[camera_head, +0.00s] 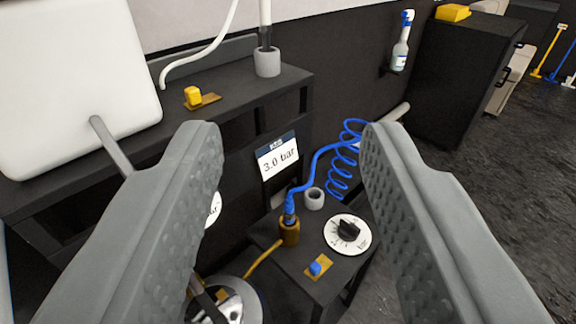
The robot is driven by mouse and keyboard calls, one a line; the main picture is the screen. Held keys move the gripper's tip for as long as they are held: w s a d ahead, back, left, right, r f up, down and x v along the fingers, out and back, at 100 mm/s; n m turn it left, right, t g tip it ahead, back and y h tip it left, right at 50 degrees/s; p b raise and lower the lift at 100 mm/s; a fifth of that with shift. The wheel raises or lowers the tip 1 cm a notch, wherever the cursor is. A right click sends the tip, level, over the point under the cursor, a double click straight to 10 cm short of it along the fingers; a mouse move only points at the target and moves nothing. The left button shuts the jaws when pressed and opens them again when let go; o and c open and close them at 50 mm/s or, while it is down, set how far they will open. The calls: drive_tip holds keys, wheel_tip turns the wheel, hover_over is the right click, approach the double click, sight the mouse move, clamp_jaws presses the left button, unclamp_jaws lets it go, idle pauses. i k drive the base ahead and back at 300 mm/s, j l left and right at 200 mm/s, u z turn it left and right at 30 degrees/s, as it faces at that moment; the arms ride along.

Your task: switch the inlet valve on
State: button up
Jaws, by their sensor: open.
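My gripper (290,140) is open, its two grey ridged fingers wide apart with nothing between them. Beyond and below them stands a small dark stand (328,290). On its top are a blue knob (315,268) on a brass plate, a black knob (348,231) on a white round dial, and a brass fitting (289,232) with a blue hose connector. A yellow knob (194,96) on a brass plate sits on the dark bench at the upper left. No label names the inlet valve, so I cannot tell which knob it is.
A display (277,156) reads 3.0 bar behind the stand. A coiled blue hose (343,165) hangs right of it. A metal vessel (230,302) is partly hidden by the left finger.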

sight(315, 268)
drive_tip(key=k+l+u, duration=0.25)
drive_tip(key=k, duration=0.2)
drive_tip(key=k+u, duration=0.25)
drive_tip(key=k, duration=0.2)
drive_tip(key=z, duration=0.45)
